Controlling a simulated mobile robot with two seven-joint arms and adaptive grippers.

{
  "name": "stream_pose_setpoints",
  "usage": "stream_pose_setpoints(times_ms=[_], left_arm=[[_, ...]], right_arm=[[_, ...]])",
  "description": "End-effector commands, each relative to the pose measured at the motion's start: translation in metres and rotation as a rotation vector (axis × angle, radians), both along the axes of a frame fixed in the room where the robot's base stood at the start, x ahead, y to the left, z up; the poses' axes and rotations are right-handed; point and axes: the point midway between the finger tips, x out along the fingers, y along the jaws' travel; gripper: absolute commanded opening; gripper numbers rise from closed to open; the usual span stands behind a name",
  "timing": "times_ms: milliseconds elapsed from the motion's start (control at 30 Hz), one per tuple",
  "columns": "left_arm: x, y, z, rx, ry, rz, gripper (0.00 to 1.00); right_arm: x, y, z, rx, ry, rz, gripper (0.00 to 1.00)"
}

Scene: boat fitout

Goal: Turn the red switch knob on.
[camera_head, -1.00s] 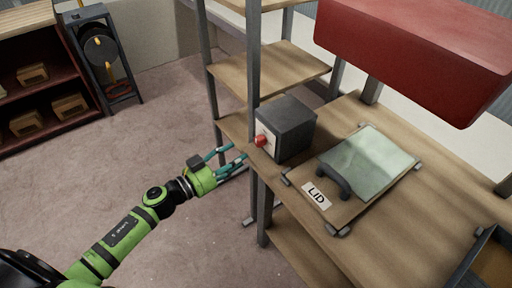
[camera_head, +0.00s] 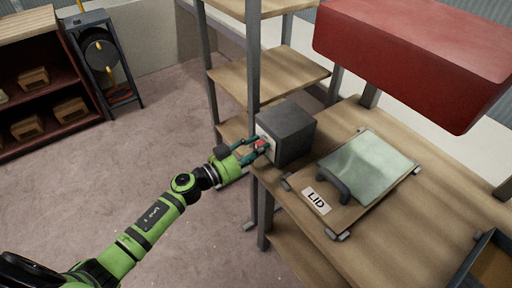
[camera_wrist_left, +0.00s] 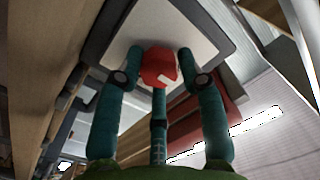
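The red switch knob (camera_head: 261,146) sits on the pale front plate of a dark grey box (camera_head: 290,130) on the wooden bench. My left gripper (camera_head: 256,149) reaches in from the left, its teal fingers spread around the knob. In the left wrist view the knob (camera_wrist_left: 159,67) shows a pale mark and lies between the fingertips of my left gripper (camera_wrist_left: 160,78). Gaps show between the knob and the two side fingers. Whether the middle finger touches it I cannot tell. My right gripper is out of view.
A board marked LID (camera_head: 317,201) with a dark handle lies on the bench (camera_head: 390,235) right of the box. A large red block (camera_head: 420,55) hangs above. Shelf posts (camera_head: 253,60) stand close to the gripper.

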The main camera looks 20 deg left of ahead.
Motion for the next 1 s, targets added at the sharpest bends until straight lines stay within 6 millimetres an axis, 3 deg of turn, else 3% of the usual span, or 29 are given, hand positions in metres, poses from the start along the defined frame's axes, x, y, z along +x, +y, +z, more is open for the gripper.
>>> stream_pose_setpoints(times_ms=[33,67,567,1000], left_arm=[[0.0,0.0,0.0,0.0,0.0,0.0,0.06],[0.0,0.0,0.0,-0.001,-0.001,0.0,0.0],[0.001,0.0,0.003,0.052,-0.048,-0.001,0.0],[0.0,-0.001,0.003,0.33,-0.27,0.001,0.0]], right_arm=[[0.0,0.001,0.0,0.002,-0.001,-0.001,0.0],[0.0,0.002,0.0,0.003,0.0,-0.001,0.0],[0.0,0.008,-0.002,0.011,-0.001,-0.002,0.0],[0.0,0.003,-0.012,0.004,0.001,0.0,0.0]])
